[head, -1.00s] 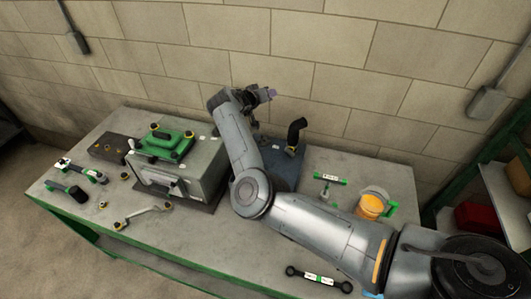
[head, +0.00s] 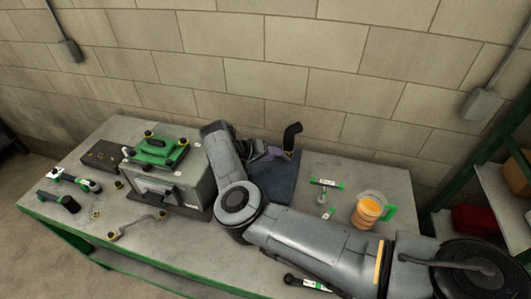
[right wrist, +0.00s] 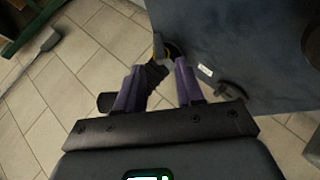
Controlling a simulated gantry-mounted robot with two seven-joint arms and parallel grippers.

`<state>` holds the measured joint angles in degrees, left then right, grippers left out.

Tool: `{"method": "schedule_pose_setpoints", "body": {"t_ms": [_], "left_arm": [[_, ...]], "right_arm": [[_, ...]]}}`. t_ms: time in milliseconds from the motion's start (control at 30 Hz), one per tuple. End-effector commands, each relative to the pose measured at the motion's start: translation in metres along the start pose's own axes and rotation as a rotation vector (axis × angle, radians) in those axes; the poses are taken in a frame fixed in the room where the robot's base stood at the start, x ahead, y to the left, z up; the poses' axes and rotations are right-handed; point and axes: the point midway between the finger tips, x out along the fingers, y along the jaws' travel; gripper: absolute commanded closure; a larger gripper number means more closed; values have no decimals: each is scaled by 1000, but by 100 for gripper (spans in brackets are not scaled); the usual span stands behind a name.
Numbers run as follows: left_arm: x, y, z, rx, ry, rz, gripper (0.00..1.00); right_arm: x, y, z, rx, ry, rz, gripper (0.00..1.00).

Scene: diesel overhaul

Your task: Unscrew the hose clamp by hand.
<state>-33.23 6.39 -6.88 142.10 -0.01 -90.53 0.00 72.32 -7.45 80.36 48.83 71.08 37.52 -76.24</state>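The black bent hose (head: 292,134) rises from the blue-grey block (head: 283,188) behind my right forearm. A small yellowish clamp (head: 288,154) sits around its base, partly hidden by my gripper. My right gripper (head: 268,153) is low beside the hose, pointing toward it. In the right wrist view its two purple fingers (right wrist: 159,67) are apart. The dark ribbed hose (right wrist: 152,76) shows between them, nearer the left finger, with a gap at the right one. The yellowish clamp (right wrist: 158,46) shows just beyond the fingertips. My left gripper is not in view.
A grey engine box with a green cover (head: 160,150) stands left of my forearm. Several tools lie at the bench's left. A brick wall (head: 330,70) is behind.

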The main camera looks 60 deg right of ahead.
Motion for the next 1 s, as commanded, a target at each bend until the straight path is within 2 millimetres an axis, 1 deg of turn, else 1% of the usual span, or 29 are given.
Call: {"method": "schedule_pose_setpoints", "body": {"t_ms": [33,200,400,633,1000], "left_arm": [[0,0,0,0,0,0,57],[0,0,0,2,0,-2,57],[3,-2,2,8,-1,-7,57],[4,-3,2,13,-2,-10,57],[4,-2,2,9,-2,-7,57]], "right_arm": [[7,1,0,1,-2,2,63],[25,0,0,1,0,2,63],[41,0,0,1,1,2,63],[49,0,0,1,1,0,63],[51,0,-1,2,1,0,63]]}}
